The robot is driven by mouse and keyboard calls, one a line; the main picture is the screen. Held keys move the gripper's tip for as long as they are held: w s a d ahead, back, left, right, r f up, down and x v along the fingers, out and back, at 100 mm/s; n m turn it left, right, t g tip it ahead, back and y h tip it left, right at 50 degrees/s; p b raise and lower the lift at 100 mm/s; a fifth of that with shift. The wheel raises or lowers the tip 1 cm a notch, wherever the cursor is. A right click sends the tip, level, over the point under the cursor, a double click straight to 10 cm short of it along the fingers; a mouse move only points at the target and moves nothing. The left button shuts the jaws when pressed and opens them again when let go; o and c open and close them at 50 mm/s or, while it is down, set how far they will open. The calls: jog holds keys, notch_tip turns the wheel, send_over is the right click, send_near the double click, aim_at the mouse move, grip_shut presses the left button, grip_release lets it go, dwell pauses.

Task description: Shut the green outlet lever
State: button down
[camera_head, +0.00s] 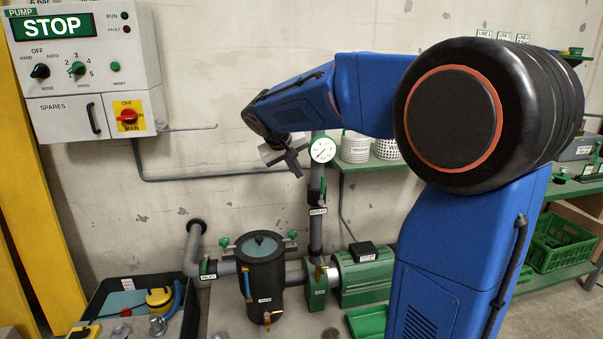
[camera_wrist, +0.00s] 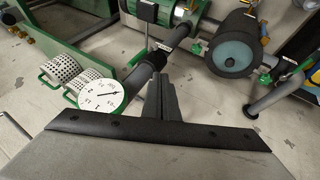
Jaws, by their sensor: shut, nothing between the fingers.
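The green outlet lever (camera_head: 323,188) shows in the head view as a small green piece on the vertical pipe, above the OUTLET label (camera_head: 318,211). It appears to lie along the pipe, but it is too small to be sure of its angle. My gripper (camera_head: 296,168) is up and to the left of it, beside the pressure gauge (camera_head: 322,150), apart from the lever. In the wrist view my gripper's fingers (camera_wrist: 162,90) are together and empty, with the gauge (camera_wrist: 100,95) and the pipe (camera_wrist: 140,78) just beyond them. The fingers partly hide the pipe there.
The black filter pot (camera_head: 262,285) and green pump (camera_head: 362,278) stand below. The INLET pipe (camera_head: 192,250) is left of the pot. A green shelf (camera_head: 375,163) with white baskets is right of the gauge. The wall left of my gripper is mostly clear.

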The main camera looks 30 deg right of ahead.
send_near(322, 190)
jog(key=w+a+f, duration=0.2)
jog(key=w+f, duration=0.1)
jog(key=shift+d+f, duration=0.2)
jog(key=shift+d, duration=0.8)
jog(key=shift+d+f, duration=0.15)
jog(key=shift+d, duration=0.85)
jog(key=shift+d, duration=0.1)
